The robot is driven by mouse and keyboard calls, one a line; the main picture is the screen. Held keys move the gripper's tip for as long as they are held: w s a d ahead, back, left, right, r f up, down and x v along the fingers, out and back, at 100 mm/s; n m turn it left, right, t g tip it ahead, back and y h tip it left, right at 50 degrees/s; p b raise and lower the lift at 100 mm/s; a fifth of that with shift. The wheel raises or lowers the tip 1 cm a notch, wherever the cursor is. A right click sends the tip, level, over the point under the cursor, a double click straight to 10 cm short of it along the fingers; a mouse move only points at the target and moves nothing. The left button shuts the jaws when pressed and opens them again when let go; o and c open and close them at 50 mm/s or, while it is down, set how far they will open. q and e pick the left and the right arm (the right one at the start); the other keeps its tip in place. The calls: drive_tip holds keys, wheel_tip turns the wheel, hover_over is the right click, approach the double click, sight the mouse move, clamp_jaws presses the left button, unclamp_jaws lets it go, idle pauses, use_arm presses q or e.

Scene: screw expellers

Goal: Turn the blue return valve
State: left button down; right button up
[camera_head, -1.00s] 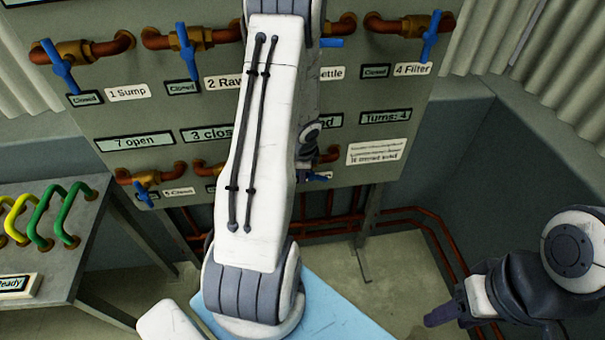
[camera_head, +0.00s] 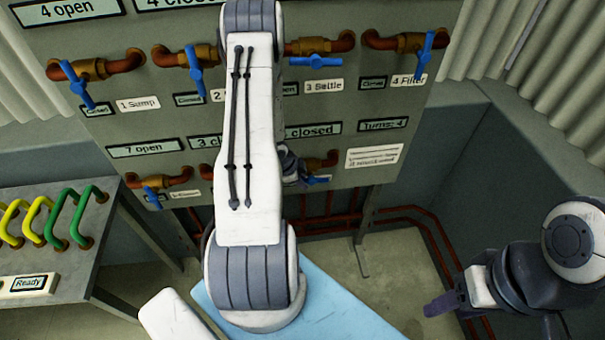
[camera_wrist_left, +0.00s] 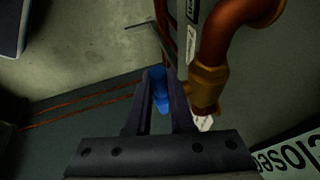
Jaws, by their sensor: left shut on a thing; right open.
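A blue valve handle (camera_wrist_left: 160,91) shows between the fingers of my left gripper (camera_wrist_left: 160,80) in the left wrist view, beside a brass valve body (camera_wrist_left: 207,85) on a copper pipe. In the head view, a blue handle (camera_head: 318,180) peeks out at the lower row of the panel, right of my left gripper (camera_head: 292,166). That gripper is shut on the handle, mostly hidden behind my arm. The valve's name label is not readable. My right gripper (camera_head: 440,304) is open and empty at the lower right, away from the panel.
Valves with blue handles line the panel's upper row, including Sump (camera_head: 82,82), Settle (camera_head: 317,61) and Filter (camera_head: 427,54). A Turns: 4 display (camera_head: 382,125) sits at right. A bench (camera_head: 90,215) with yellow and green handles stands left. Red pipes run along the floor.

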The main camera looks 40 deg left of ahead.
use_arm(q)
drive_tip(key=shift+f+t+h+p, duration=0.15)
drive_tip(key=shift+t+h+p, duration=0.2)
drive_tip(key=shift+t, duration=0.25)
drive_tip(key=c, duration=1.1)
unclamp_jaws()
drive_tip(key=v, duration=1)
drive_tip(key=shift+s+a, duration=0.2)
drive_tip(key=shift+a, duration=0.05)
